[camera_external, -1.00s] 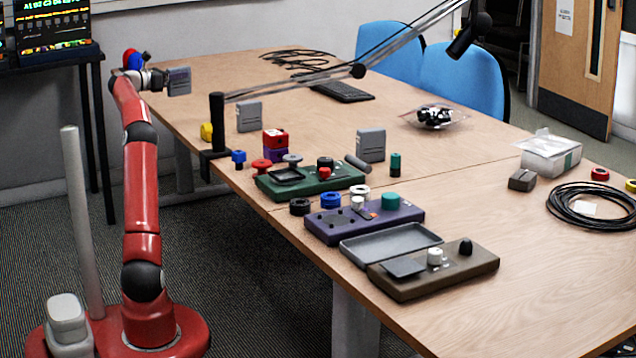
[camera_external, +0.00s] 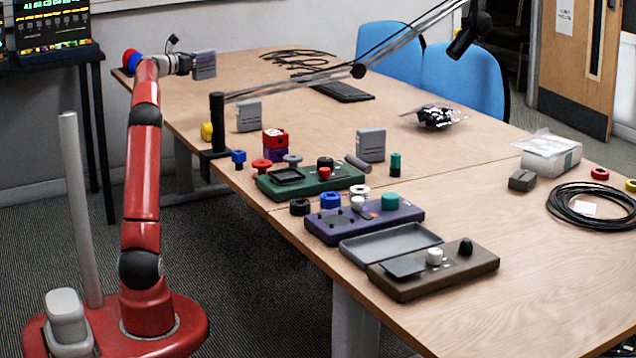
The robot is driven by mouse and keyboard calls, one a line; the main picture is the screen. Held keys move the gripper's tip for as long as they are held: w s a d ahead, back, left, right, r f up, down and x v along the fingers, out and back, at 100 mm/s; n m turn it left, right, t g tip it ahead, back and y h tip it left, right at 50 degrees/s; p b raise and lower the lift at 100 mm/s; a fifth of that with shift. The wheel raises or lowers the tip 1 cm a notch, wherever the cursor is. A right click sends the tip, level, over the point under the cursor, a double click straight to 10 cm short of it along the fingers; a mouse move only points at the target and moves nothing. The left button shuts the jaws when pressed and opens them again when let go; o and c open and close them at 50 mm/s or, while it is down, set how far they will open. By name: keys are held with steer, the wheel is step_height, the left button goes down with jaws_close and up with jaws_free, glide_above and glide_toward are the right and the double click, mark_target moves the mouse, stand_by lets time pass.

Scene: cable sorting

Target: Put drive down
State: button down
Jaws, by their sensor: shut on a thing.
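My gripper (camera_external: 188,65) is at the end of my red arm, over the far left part of the table. It is shut on a grey drive (camera_external: 204,65), a flat box with a darker label, held upright. The drive appears to be above the table top, though the exact gap is hard to judge. Two similar grey drives stand upright on the table, one near the lamp post (camera_external: 249,115) and one behind the green box (camera_external: 370,145). The fingertips are too small to make out.
A lamp post (camera_external: 217,135) is clamped at the near table edge, its arm crossing above the table. Green (camera_external: 340,181), purple (camera_external: 335,232) and brown (camera_external: 440,282) control boxes line the near edge. A black keyboard (camera_external: 343,91) and cables (camera_external: 295,58) lie behind. Wood between them is clear.

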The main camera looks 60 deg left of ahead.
step_height(320, 180, down, 15)
steer(key=b, duration=0.2)
steer(key=shift+f+b, duration=0.2)
steer(key=shift+b, duration=0.15)
steer(key=shift+f, duration=0.2)
steer(key=c, duration=1.1)
jaws_free()
steer(key=shift+r, duration=0.15)
steer(key=shift+s+f+p, duration=0.2)
steer(key=shift+s+p, duration=0.05)
steer(key=shift+p, duration=0.05)
steer(key=shift+o, duration=0.3)
steer(key=s, duration=0.2)
steer(key=s+b, duration=0.1)
steer(key=s, duration=0.2)
steer(key=s+d, duration=0.1)
steer(key=s, duration=0.1)
steer(key=shift+s+f, duration=0.15)
steer(key=shift+f, duration=0.15)
